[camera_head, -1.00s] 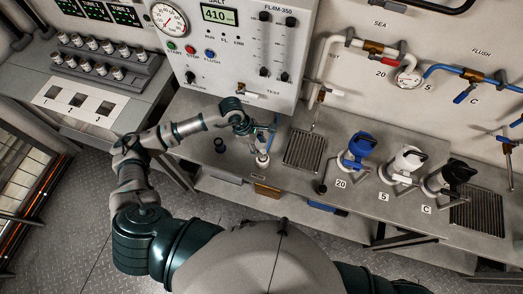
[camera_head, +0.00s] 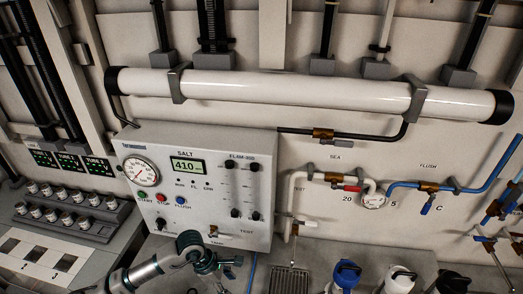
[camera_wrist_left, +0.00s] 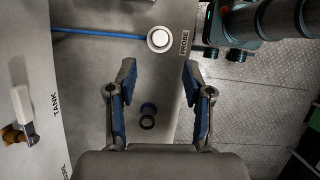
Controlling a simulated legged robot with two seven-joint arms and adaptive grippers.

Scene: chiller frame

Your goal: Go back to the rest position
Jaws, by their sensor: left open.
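My left gripper (camera_wrist_left: 158,76) is open and empty in the left wrist view, its two blue-padded fingers apart. In the head view my left arm comes in at the bottom, and the gripper (camera_head: 208,262) is below the control panel, partly cut off. A white round cap (camera_wrist_left: 159,39) with a blue tube lies beyond the fingertips, beside the PROBE label. A dark ring-shaped piece (camera_wrist_left: 148,116) shows between the fingers, on or over the bench. My right gripper is not in view.
The control panel (camera_head: 140,205) reads 410. White and blue pipes with valves run along the wall to the right. Blue, white and black-topped units (camera_head: 345,274) stand at the lower right. Sample tubes (camera_head: 70,205) stand in a rack at left. A white-handled valve (camera_wrist_left: 22,108) is near TANK.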

